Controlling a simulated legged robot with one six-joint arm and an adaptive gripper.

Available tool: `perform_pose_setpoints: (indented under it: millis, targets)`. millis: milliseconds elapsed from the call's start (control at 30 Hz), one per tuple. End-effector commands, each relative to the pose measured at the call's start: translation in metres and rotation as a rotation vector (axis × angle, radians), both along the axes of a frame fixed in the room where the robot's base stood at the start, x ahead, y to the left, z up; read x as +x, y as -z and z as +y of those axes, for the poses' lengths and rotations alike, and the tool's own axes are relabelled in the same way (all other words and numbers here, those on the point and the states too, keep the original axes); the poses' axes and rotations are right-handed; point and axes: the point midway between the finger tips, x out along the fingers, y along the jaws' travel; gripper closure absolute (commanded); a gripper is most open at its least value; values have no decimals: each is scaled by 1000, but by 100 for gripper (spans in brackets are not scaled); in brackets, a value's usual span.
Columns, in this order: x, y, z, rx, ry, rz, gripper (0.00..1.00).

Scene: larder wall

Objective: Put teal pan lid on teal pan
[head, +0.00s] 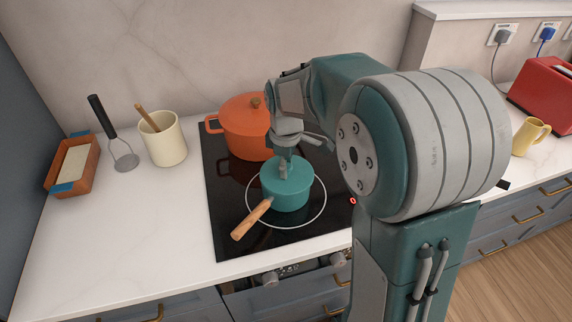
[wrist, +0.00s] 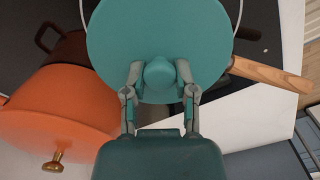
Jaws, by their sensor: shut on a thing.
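The teal pan (head: 290,203) stands on the black hob, with its wooden handle (head: 251,219) pointing toward the front left in the head view. The teal lid (head: 302,174) is over the pan's top, roughly level, with no clear gap between them; I cannot tell whether it rests fully on the rim. In the wrist view the round lid (wrist: 158,28) hides the pan body, and the wooden handle (wrist: 270,74) sticks out to the right. My gripper (wrist: 159,80) is shut on the lid's knob, one finger on each side. In the head view my gripper (head: 284,168) points down at the lid.
An orange pot (head: 240,128) with its lid on stands just behind the pan on the hob (head: 228,225). A yellow mug (head: 530,138) and red toaster (head: 545,95) are at right.

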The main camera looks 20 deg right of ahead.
Motion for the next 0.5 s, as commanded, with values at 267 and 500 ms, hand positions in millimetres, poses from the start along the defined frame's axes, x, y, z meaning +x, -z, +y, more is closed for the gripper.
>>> perform_pose_setpoints:
  millis: [267, 500]
  targets:
    - [0, 0, 0, 0, 0, 0, 100]
    - [0, 0, 0, 0, 0, 0, 23]
